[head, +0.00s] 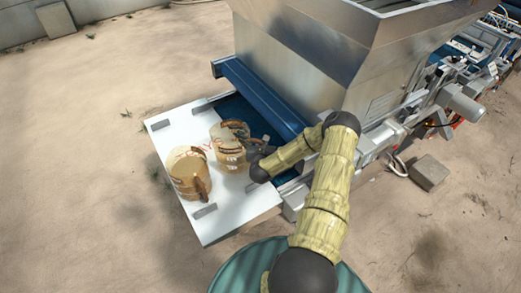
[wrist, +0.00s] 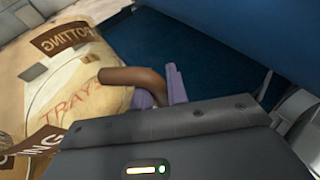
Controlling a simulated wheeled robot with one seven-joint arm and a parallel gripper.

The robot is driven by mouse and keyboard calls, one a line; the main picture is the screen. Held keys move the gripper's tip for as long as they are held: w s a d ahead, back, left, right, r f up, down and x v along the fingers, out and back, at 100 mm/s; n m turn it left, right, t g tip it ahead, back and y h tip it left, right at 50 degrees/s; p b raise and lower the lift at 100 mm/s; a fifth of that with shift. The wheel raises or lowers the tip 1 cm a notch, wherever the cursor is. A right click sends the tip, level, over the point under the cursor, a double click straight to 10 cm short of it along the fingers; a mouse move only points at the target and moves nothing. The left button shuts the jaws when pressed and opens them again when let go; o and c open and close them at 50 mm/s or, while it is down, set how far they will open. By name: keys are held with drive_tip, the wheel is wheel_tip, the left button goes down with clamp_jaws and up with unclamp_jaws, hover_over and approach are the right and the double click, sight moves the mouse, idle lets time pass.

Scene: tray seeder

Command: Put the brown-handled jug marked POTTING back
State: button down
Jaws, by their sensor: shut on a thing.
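The jug marked POTTING (wrist: 58,75) fills the left of the wrist view.
The white board (head: 215,222) has slots and a bare front part. A dark blue surface (wrist: 190,45) and a blue bar (head: 258,95) lie beyond it, under a metal hopper (head: 300,60). A grey block (head: 430,172) lies on the sandy ground at right.

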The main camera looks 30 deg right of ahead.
drive_tip(key=shift+f+p, duration=0.65)
drive_tip(key=shift+f, duration=1.2)
drive_tip(key=c, duration=1.4)
unclamp_jaws()
drive_tip(key=b+v, duration=0.3)
drive_tip(key=v, duration=0.9)
